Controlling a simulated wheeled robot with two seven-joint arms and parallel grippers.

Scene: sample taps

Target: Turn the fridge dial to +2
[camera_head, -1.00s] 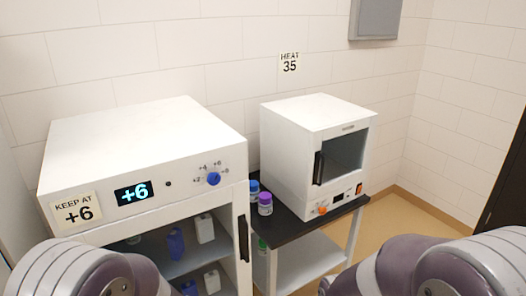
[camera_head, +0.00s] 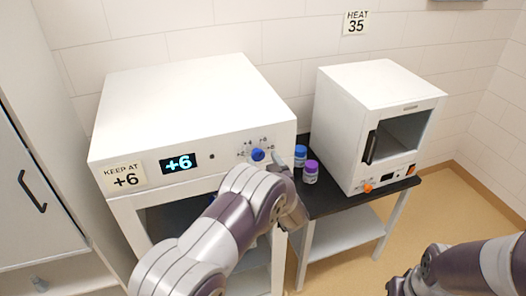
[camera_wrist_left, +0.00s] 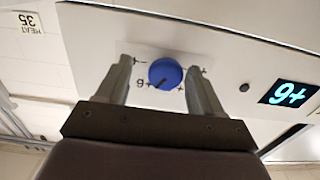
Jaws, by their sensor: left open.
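The fridge (camera_head: 190,100) is a white box on the left with a lit display (camera_head: 178,163) reading +6. Its blue dial (camera_head: 257,154) sits on the front panel with printed marks around it. In the left wrist view, upside down, the dial (camera_wrist_left: 165,73) shows a dark pointer line toward the +6 mark. My left gripper (camera_head: 276,159) is at the dial in the head view, its fingers partly hidden. In the left wrist view my left gripper (camera_wrist_left: 160,66) is open, one finger on each side of the dial, with gaps visible.
A blue-capped bottle (camera_head: 300,155) and a purple-capped bottle (camera_head: 311,172) stand on a black table (camera_head: 340,196) close to my left gripper. A white oven (camera_head: 375,120) stands on it, under a HEAT 35 sign (camera_head: 355,22).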

